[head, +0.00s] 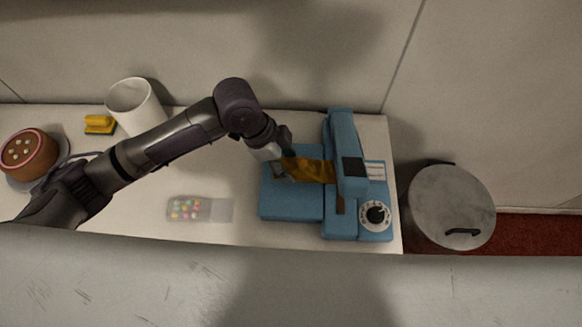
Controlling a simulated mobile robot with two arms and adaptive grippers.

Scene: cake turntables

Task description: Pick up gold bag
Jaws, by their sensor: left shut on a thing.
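The gold bag (312,170) is a crumpled golden-brown piece over the blue machine (290,203) on the right part of the counter. My left gripper (286,168) is shut on the bag's left end. The bag's right end reaches the machine's upright blue part, and I cannot tell whether it touches it. The fingertips are small and partly hidden by the bag. My right gripper is not in view.
The white counter (250,228) also holds a white cup (135,105), a yellow sponge (99,124), a brown cake (28,152) on a stand and a tray of coloured pieces (187,209). A lidded bin (450,200) stands to the right.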

